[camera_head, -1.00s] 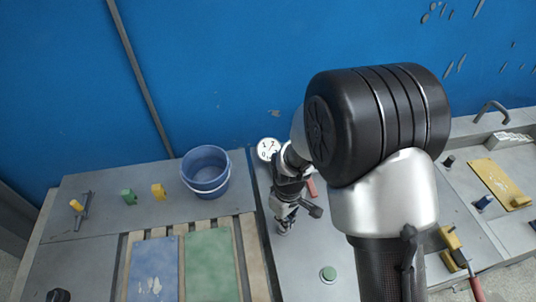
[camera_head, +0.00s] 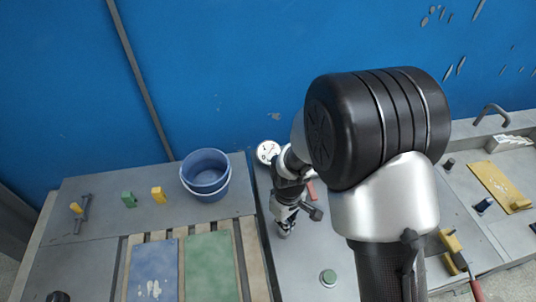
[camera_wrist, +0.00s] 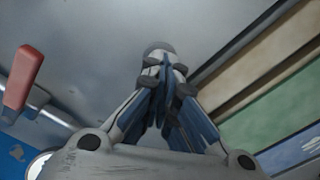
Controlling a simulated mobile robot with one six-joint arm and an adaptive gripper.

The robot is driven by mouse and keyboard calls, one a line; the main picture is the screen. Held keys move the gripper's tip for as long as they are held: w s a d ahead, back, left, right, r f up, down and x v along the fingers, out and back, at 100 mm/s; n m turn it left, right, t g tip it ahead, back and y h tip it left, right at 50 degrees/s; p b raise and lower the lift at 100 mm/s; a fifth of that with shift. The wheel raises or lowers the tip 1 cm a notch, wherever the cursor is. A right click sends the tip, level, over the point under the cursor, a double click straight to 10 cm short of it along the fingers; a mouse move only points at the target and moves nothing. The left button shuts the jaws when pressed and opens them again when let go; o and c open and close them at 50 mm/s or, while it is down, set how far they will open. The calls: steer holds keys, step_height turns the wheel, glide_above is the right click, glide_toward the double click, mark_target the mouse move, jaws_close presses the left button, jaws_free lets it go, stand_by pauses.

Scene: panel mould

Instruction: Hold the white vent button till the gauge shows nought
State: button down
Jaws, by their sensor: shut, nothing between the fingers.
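My gripper (camera_head: 284,232) points down over the grey panel, and its fingers are closed together with nothing between them. In the wrist view its fingertips (camera_wrist: 163,62) meet at a pale grey round piece (camera_wrist: 157,45) that shows just past them. This looks like the vent button, in shade; whether it is pressed in cannot be told. In the head view the fingertips hide that spot. The white round gauge (camera_head: 267,151) stands at the panel's back edge, and part of it shows in the wrist view (camera_wrist: 38,166). Its needle is too small to read surely.
A red handle (camera_wrist: 22,78) is near my gripper, left in the wrist view. A green button (camera_head: 328,277) sits on the panel's front part. A blue bucket (camera_head: 205,173) and slats with blue (camera_head: 152,265) and green (camera_head: 210,268) plates are to the left.

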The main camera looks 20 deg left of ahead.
steer(key=shift+f, duration=0.1)
stand_by(0.3)
steer(key=shift+f+b, duration=0.95)
steer(key=shift+f, duration=0.2)
steer(key=shift+r, duration=0.1)
stand_by(0.4)
step_height(320, 180, up, 7)
steer(key=p, duration=0.5)
stand_by(0.5)
